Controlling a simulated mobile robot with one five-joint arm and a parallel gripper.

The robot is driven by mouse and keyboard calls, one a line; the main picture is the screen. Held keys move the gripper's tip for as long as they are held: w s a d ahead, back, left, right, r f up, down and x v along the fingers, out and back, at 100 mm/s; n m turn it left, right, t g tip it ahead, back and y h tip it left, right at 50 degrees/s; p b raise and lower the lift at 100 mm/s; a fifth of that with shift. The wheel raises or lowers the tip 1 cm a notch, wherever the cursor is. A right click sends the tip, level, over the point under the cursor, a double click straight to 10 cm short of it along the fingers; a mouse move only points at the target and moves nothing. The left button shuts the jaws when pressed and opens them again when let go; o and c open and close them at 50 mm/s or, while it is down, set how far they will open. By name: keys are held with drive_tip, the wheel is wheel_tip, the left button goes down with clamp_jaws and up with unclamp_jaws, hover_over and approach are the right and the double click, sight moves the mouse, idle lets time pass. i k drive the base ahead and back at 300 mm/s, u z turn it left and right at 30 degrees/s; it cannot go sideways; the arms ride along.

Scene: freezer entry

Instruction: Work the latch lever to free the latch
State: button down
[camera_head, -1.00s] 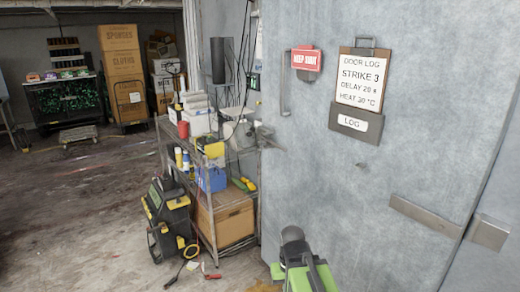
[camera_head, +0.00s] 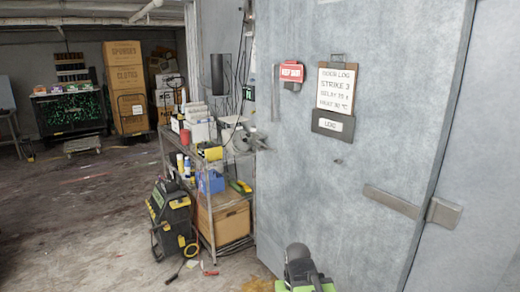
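The large grey door (camera_head: 300,190) fills the right half of the view. A flat grey horizontal bar (camera_head: 392,202), which may be the latch lever, lies across it near its right edge. A separate grey block (camera_head: 443,212), perhaps the latch housing, sits beside the bar's right end at the door edge. A tall vertical handle (camera_head: 275,93) is on the door's left part. A green and dark part of my own arm shows at the bottom centre, below and left of the bar and apart from it. No gripper fingers can be made out.
A clipboard with a door log (camera_head: 336,92) and a red sign (camera_head: 291,73) hang on the door. A loaded metal shelf cart (camera_head: 207,215) and a black-and-yellow machine (camera_head: 172,218) stand left of the door. Open floor (camera_head: 85,225) lies further left.

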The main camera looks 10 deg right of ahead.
sight(256, 141)
drive_tip(key=z, duration=0.1)
drive_tip(key=i, duration=0.9)
drive_tip(key=u, duration=0.4)
drive_tip(key=i, duration=1.4)
drive_tip(key=u, duration=5.15)
drive_tip(key=i, duration=0.1)
drive_tip(key=z, duration=2.25)
drive_tip(key=k, duration=0.65)
